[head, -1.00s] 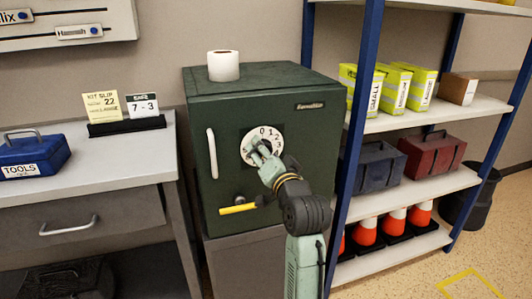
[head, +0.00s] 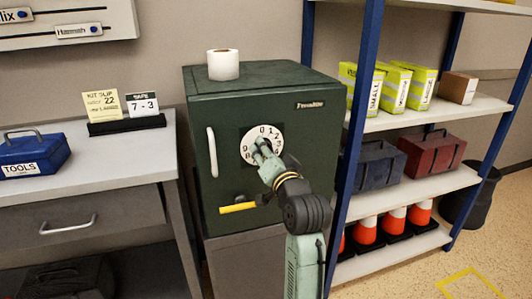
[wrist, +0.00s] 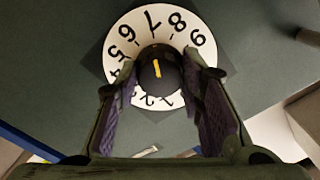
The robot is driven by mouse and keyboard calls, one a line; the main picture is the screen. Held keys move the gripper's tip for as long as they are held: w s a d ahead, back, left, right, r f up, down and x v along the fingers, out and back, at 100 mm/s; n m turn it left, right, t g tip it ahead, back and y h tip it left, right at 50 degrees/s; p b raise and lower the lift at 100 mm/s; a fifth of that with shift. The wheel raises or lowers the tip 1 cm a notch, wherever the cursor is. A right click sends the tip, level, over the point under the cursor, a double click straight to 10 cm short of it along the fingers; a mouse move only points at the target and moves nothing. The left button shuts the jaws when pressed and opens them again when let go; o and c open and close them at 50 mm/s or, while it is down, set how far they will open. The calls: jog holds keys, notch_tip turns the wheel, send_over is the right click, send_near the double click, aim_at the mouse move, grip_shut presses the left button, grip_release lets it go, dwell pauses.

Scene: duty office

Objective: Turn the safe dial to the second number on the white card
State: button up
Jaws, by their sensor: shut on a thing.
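The white card (head: 142,104), headed SAFE, reads 7 - 3 and stands on the desk at left. The green safe (head: 225,120) has a white dial plate (head: 246,147) with black numbers, 0 at the top. My gripper (head: 263,152) is at the dial, fingers on both sides of the dark knob (wrist: 158,85), shut on it. In the wrist view, the dial plate (wrist: 125,75) shows 5 to 9 across the top. The knob's short yellow mark (wrist: 157,69) lines up roughly with 7. The fingers hide some numbers.
A yellow card (head: 102,103) stands beside the white one. A yellow lever (head: 238,207) and pale handle (head: 212,152) are on the safe's front. A paper roll (head: 223,64) stands on top. A blue-post shelf (head: 362,110) stands close to the right of my arm.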

jog(key=shift+n, duration=0.3)
jog(key=n+b, duration=1)
jog(key=n, duration=1.3)
jog(key=shift+d+b, duration=0.1)
jog(key=shift+b, duration=0.25)
jog(key=o, duration=1.2)
jog(key=shift+c, duration=0.2)
